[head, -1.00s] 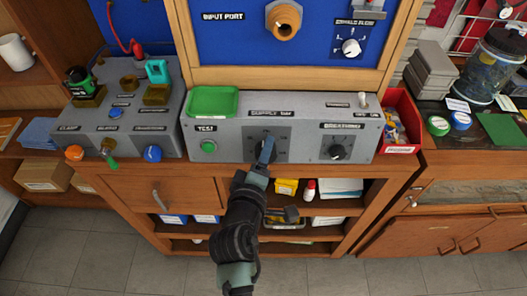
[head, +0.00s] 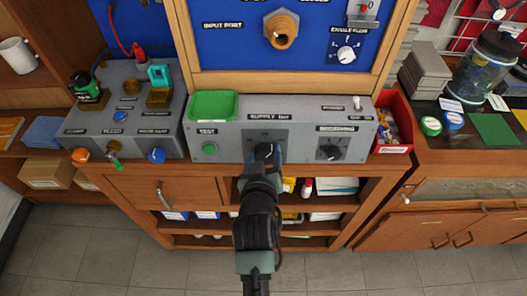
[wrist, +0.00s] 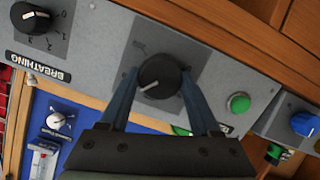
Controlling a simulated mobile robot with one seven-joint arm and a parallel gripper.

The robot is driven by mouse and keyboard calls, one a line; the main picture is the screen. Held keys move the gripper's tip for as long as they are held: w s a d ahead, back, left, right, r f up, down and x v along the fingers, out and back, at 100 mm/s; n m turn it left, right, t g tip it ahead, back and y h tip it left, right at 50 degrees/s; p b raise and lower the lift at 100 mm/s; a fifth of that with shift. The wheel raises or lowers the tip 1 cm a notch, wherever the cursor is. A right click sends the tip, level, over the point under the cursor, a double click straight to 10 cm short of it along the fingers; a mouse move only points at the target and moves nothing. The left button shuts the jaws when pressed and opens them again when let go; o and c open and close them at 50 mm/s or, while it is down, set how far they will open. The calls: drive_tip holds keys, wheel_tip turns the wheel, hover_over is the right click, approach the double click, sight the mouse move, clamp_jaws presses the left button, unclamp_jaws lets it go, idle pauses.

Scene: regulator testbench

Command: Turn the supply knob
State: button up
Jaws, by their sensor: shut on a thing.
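The supply knob (wrist: 160,76) is a round black knob with a pale pointer line, on a grey plate in the middle of the grey control box. In the wrist view my gripper (wrist: 160,82) has one blue-grey finger on each side of the knob and is shut on it. In the head view the supply knob (head: 264,150) shows only in part, below the supply label (head: 268,117). My gripper (head: 264,160) and wrist hide its lower part there.
The black breathing knob (head: 330,152) is to the right on the same box. The green test button (head: 209,149) and green tray (head: 212,105) are to the left. A red bin (head: 393,125) stands at the box's right end. Wooden shelves lie below.

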drive_tip(key=shift+d+m+y+p, duration=0.1)
drive_tip(key=shift+m+y+p, duration=0.35)
drive_tip(key=shift+m, duration=1.25)
drive_tip(key=o, duration=1.4)
drive_tip(key=v, duration=1.3)
drive_tip(key=shift+d, duration=0.15)
